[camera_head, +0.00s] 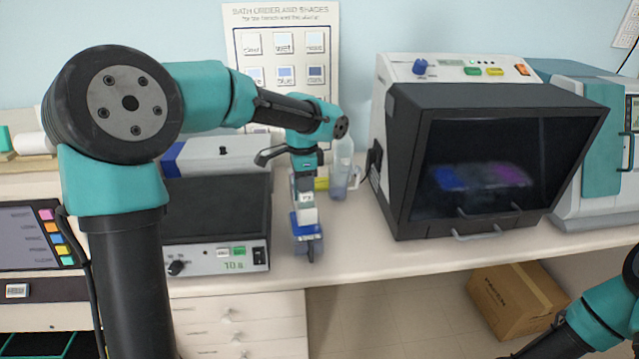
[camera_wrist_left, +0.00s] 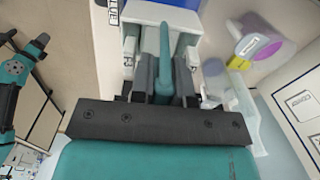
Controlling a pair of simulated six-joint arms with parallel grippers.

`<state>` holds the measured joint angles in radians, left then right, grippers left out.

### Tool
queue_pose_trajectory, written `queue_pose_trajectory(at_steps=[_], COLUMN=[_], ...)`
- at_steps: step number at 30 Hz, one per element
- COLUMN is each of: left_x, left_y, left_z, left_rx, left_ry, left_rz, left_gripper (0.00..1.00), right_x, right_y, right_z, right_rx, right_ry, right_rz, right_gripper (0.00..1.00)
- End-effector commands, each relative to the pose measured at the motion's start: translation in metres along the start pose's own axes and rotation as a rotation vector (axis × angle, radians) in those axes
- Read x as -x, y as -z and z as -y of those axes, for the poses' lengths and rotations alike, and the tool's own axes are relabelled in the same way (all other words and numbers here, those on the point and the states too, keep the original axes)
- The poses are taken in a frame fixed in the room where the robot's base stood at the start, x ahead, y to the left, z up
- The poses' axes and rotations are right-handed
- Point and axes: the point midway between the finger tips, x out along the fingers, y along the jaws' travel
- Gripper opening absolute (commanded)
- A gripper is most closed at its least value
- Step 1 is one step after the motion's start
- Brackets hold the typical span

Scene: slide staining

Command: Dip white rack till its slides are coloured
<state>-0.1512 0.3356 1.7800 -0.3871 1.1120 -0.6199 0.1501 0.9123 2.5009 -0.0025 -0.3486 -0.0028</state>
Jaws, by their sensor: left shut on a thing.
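My left gripper (camera_head: 304,178) points down over the counter and is shut on the handle of a white rack (camera_head: 305,213). In the left wrist view, the fingers (camera_wrist_left: 163,80) close around an upright teal bar, with the white rack body (camera_wrist_left: 143,40) beyond it. A blue part (camera_head: 306,228) shows just below the white in the head view; I cannot tell whether it belongs to the rack or to a vessel. The slides and their colour cannot be made out. My right arm is at the lower right, its gripper (camera_head: 512,354) mostly cut off.
A clear jug (camera_head: 342,170) stands just behind and right of the left gripper. A dark-topped heater box (camera_head: 218,225) is to the left. A large dark-windowed cabinet (camera_head: 480,165) stands to the right. The counter's front edge (camera_head: 400,262) is close.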

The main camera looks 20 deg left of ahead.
Motion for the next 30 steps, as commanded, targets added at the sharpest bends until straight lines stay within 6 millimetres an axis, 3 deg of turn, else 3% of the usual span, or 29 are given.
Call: queue_pose_trajectory(at_steps=[17, 30], left_x=[-0.004, -0.028], left_y=[-0.001, -0.001], left_z=[0.001, 0.001], left_rx=[-0.009, -0.009], left_ry=[0.0, 0.0], left_rz=[0.0, 0.002], left_gripper=[0.0, 0.0], right_x=[0.0, 0.0], right_y=[0.0, 0.0], right_z=[0.0, 0.0], right_rx=[0.0, 0.0], right_ry=[0.0, 0.0], right_rz=[0.0, 0.0], right_gripper=[0.43, 0.43])
